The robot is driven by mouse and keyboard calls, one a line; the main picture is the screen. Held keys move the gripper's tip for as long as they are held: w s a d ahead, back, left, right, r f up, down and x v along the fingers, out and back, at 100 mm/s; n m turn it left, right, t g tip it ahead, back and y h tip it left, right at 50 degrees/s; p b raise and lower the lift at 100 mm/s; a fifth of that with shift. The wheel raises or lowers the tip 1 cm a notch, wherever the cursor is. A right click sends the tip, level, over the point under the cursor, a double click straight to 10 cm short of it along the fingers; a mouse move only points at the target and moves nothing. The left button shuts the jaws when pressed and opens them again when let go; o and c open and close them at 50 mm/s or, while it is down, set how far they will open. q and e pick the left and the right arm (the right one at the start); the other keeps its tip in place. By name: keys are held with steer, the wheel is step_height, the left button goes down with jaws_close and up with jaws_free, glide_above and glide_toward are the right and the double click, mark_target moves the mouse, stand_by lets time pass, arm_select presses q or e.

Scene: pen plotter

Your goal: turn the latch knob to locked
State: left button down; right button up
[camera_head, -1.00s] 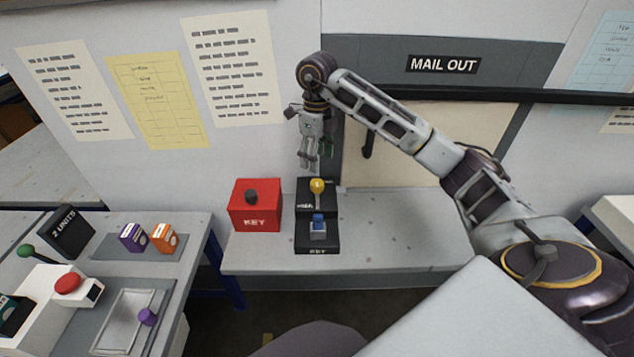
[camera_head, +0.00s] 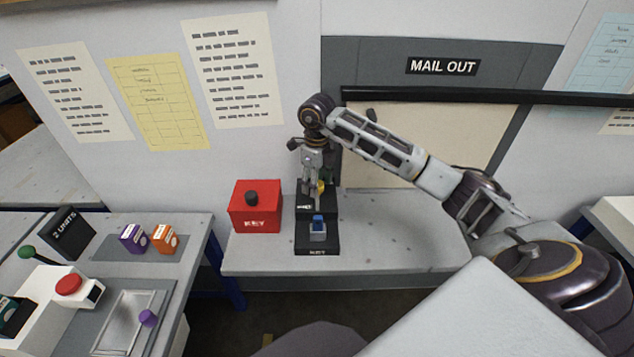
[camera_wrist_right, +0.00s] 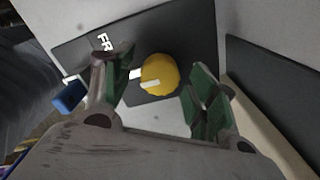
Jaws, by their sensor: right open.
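The yellow latch knob (camera_wrist_right: 160,74) sits on a black panel (camera_wrist_right: 185,35) in the right wrist view. A white mark on it points left, and a label reading "FR", partly covered, shows at upper left. In the head view the knob (camera_head: 320,187) is partly hidden behind my right gripper (camera_head: 312,189). My right gripper (camera_wrist_right: 163,82) is open, with one green-padded finger on each side of the knob; gaps show between the pads and the knob in the wrist view. My left gripper is not in view.
Below the knob is a blue piece (camera_head: 318,224) on a black block marked KEY. A red KEY box (camera_head: 255,207) stands left of it. The grey shelf (camera_head: 400,235) is clear to the right. A wall rises close behind.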

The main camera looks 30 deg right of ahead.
steer(key=shift+f, duration=0.2)
steer(key=c, duration=1)
steer(key=shift+c, duration=0.2)
